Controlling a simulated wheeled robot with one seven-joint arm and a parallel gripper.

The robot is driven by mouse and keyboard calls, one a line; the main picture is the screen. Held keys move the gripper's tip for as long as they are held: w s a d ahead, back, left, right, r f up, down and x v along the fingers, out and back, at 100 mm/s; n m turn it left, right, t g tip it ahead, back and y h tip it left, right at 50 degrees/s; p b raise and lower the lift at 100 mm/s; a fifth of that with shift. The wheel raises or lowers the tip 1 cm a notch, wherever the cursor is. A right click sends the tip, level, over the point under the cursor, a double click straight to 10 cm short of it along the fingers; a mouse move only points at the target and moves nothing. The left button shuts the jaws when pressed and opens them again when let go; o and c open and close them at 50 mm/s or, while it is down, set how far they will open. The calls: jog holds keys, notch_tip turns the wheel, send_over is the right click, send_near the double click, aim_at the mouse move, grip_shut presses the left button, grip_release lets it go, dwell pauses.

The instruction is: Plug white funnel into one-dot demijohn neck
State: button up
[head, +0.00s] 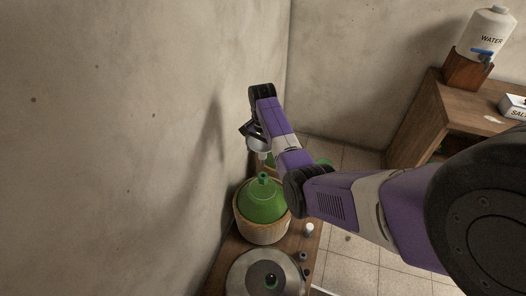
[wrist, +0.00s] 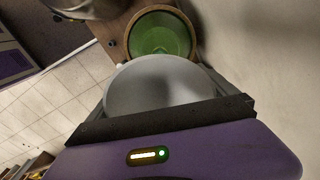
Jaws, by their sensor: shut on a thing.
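My gripper (head: 253,130) is shut on the white funnel (head: 258,146) and holds it in the air near the left wall. The funnel's wide bowl (wrist: 158,84) fills the middle of the wrist view; its spout is hidden there. A green demijohn (head: 263,205) in a wooden tub stands upright on the bench, nearer than my gripper. Other green glass shows partly behind my arm (head: 324,162). In the wrist view a green round demijohn (wrist: 160,36) in a tub lies beyond the funnel, apart from it as far as I can tell. Dot marks cannot be made out.
A round metal vessel (head: 250,274) stands at the near end of the wooden bench (head: 225,254). Small items, including a white one (head: 309,230), lie along its right edge. The wall (head: 150,120) is close on the left.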

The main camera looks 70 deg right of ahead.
aim_at(263, 161)
jog(key=shift+f+b, duration=1.85)
jog(key=shift+f, duration=1.05)
jog(key=shift+p, duration=0.45)
jog(key=shift+f+b, duration=1.7)
jog(key=shift+f, duration=0.6)
jog(key=o, duration=1)
jog(key=shift+c, duration=0.2)
jog(key=shift+r, duration=0.15)
jog(key=shift+r, duration=3.8)
